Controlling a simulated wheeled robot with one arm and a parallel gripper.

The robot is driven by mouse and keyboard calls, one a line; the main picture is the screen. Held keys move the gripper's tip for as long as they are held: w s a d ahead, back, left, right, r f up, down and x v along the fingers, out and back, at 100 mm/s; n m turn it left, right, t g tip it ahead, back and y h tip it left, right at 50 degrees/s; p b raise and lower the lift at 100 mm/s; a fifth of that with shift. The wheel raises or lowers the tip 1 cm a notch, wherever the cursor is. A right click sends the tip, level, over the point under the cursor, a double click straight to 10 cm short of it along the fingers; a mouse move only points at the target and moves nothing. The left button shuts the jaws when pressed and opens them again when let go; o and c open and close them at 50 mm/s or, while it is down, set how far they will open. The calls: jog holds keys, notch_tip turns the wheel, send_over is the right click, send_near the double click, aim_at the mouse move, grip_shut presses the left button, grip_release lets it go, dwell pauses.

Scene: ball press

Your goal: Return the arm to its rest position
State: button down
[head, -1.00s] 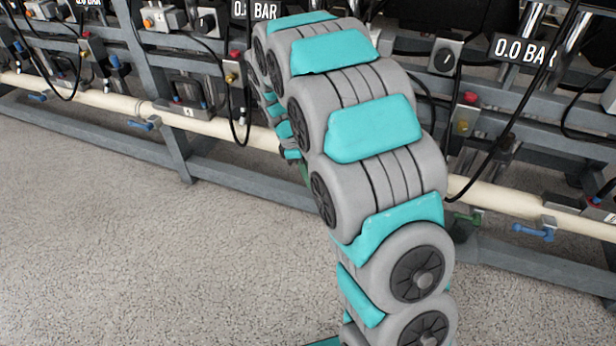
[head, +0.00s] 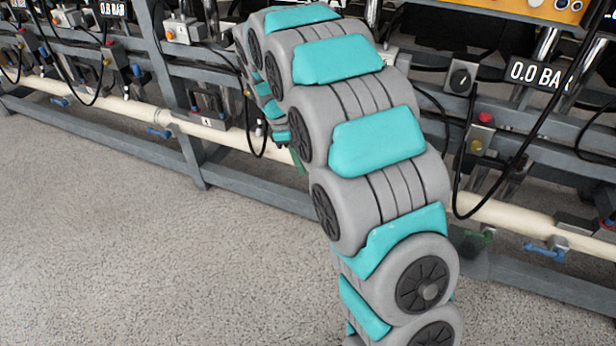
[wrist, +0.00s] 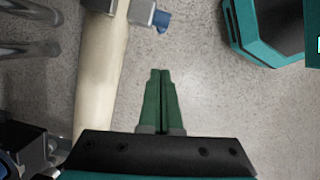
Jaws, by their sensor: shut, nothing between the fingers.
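My gripper (wrist: 161,72) shows in the wrist view as two green fingers lying side by side, shut and empty, above the speckled floor. In the head view only a bit of green at the arm's far end (head: 297,160) shows; the fingertips cannot be made out. My grey and teal arm rises from the bottom, arches over and bends down in front of the press frame. A cream pipe lies left of the fingers in the wrist view (wrist: 101,65), apart from them.
The press frame (head: 200,165) crosses the head view with the cream pipe (head: 215,135), hanging black cables and a blue-handled valve (head: 546,252). A red and yellow button box (head: 482,132) and a "0.0 BAR" display (head: 540,74) are at right. The floor (head: 130,260) at front left is clear.

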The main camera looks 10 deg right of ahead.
jog(key=shift+v, duration=1.35)
jog(key=s+d+r+m+y+p, duration=0.1)
jog(key=s+m, duration=0.3)
jog(key=s, duration=0.8)
jog(key=s+d+r+m+y+p, duration=0.1)
jog(key=s+r+m, duration=0.3)
jog(key=s, duration=0.8)
jog(key=s+d+r+m+p, duration=0.1)
jog(key=s+m, duration=0.4)
jog(key=s, duration=0.8)
jog(key=r+p, duration=0.1)
jog(key=p, duration=0.1)
jog(key=shift+d+r+y+p, duration=0.25)
jog(key=shift+r+y+p, duration=0.05)
jog(key=shift+r+y, duration=0.1)
